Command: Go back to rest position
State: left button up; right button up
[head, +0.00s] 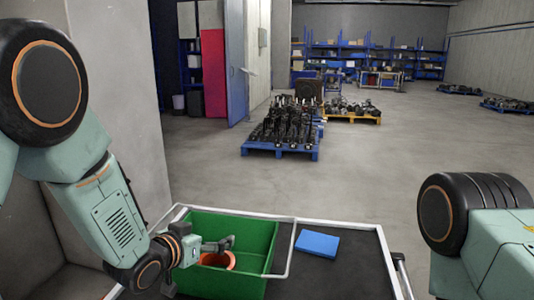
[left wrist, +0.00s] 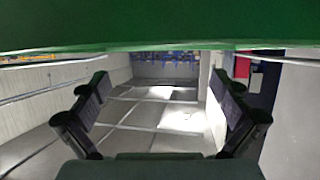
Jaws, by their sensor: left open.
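My left gripper (head: 221,244) comes in from the left and is over the green bin (head: 200,226), near the bin's left part. In the left wrist view its two dark fingers (left wrist: 160,88) are spread apart with nothing between them. An orange-red round part (head: 217,260) lies inside the bin just below the gripper; it is partly hidden by the gripper. A green band, likely the bin, crosses the top of the left wrist view (left wrist: 150,25). My right arm shows at the right edge of the head view, but its gripper is out of the picture.
The bin stands on a dark-topped cart with a pale rail (head: 345,222). A blue box (head: 317,243) lies on the cart right of the bin. Beyond, a blue pallet (head: 281,150) and a yellow pallet (head: 352,117) carry dark parts. Open grey floor (head: 370,180) lies between.

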pick_arm(q)
jog(key=shift+w+d+r+p, duration=0.2)
jog(key=shift+w+r+p, duration=0.1)
jog(key=shift+w+p, duration=0.15)
jog(key=shift+w+d+r+p, duration=0.15)
jog(key=shift+w+r+p, duration=0.15)
jog(key=shift+w+p, duration=0.15)
jog(key=shift+s, duration=0.1)
jog(key=shift+f, duration=0.1)
jog(key=shift+f, duration=0.15)
